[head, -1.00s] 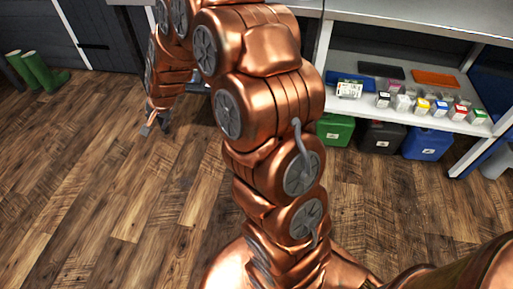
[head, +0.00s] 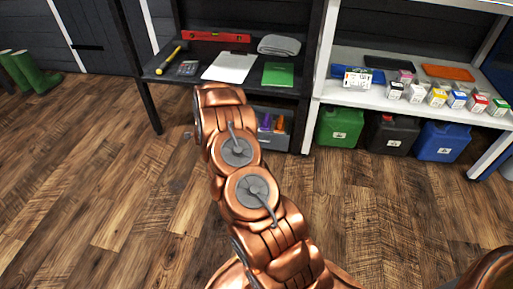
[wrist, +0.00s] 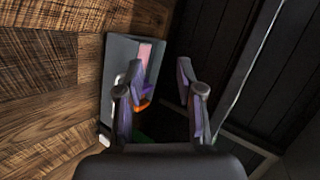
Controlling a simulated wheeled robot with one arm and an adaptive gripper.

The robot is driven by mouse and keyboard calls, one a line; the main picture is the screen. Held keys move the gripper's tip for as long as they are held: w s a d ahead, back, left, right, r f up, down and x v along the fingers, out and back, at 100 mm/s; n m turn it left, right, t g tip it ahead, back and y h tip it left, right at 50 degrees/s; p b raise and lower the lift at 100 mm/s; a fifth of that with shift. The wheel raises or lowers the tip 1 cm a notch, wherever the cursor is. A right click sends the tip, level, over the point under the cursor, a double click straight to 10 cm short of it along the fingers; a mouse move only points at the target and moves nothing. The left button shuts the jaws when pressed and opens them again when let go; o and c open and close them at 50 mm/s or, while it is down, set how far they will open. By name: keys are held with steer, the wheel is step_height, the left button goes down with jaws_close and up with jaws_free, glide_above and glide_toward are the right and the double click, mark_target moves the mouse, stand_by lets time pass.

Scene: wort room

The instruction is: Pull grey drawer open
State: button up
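The grey drawer (head: 272,141) sits low under the dark workbench in the head view, partly hidden by my arm. Purple and orange items show inside it. In the wrist view the grey drawer (wrist: 118,52) appears turned on its side, with pink, purple and orange items inside. My gripper (wrist: 159,66) is open there, its fingers apart with nothing seen between them. The left finger overlaps the drawer in the picture; I cannot tell whether it touches. In the head view my gripper is mostly hidden behind my arm.
The dark workbench (head: 155,76) carries a red level (head: 216,37), a clipboard (head: 230,67), a green book (head: 278,74) and a grey cloth (head: 279,45). A white shelf (head: 345,98) stands at right, above green, black and blue canisters. The wooden floor in front is clear.

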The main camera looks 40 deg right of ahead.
steer(key=s+d+f+m+h+b, duration=0.3)
steer(key=s+d+f+b, duration=0.15)
steer(key=d+f, duration=0.4)
steer(key=s+d+f+m+h+b, duration=0.25)
steer(key=s+d+f+b, duration=0.2)
steer(key=d+f, duration=0.45)
steer(key=shift+h, duration=0.45)
steer(key=shift+f+b+x, duration=0.25)
steer(key=shift+b+x, duration=0.25)
steer(key=shift+x, duration=0.55)
steer(key=shift+f+b+x, duration=0.2)
steer(key=shift+b+x, duration=0.25)
steer(key=shift+x, duration=0.55)
steer(key=shift+f+b+x, duration=0.25)
steer(key=shift+b+x, duration=0.25)
steer(key=shift+x, duration=0.55)
jaws_close()
